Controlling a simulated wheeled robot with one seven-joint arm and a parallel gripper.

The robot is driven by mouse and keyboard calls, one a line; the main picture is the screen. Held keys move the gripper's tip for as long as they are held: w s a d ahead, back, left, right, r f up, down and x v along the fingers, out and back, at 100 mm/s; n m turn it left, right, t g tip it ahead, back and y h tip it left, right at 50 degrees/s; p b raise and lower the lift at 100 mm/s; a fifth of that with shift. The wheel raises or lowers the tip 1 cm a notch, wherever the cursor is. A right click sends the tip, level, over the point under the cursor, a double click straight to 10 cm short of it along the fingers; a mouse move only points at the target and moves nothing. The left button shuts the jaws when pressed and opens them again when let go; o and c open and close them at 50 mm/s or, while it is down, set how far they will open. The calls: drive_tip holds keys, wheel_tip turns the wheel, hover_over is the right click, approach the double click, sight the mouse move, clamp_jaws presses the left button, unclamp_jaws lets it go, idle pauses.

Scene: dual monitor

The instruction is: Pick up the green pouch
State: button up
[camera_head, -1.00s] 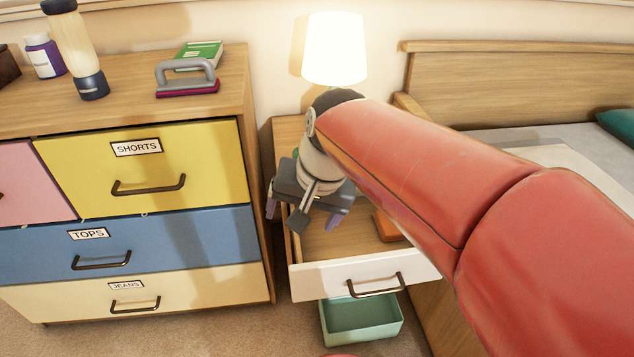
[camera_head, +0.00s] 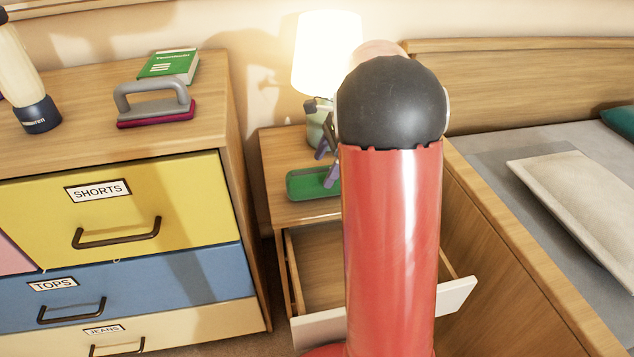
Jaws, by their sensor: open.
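The green pouch (camera_head: 308,185) lies on top of the wooden nightstand (camera_head: 290,213), near its left side. It is long and rounded, and its right end is partly hidden by my gripper and arm. My gripper (camera_head: 325,165) is open, just above and over the right part of the pouch. Its purple fingers point down and left. Much of the gripper is hidden behind my red arm, so I cannot tell whether a finger touches the pouch.
A lit lamp (camera_head: 325,58) stands at the back of the nightstand, close to my gripper. The drawer (camera_head: 315,258) below is pulled open. A dresser (camera_head: 232,130) stands left, with a grey-handled object (camera_head: 155,103) and green book (camera_head: 168,66) on top. The bed (camera_head: 500,190) is right.

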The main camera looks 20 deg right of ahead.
sight(317, 180)
drive_tip(key=shift+x, duration=2.65)
drive_tip(key=shift+s+a+f, duration=0.1)
drive_tip(key=shift+s+f, duration=0.05)
drive_tip(key=shift+f, duration=0.05)
drive_tip(key=c, duration=1.1)
drive_tip(key=shift+c, duration=0.2)
drive_tip(key=shift+r, duration=0.1)
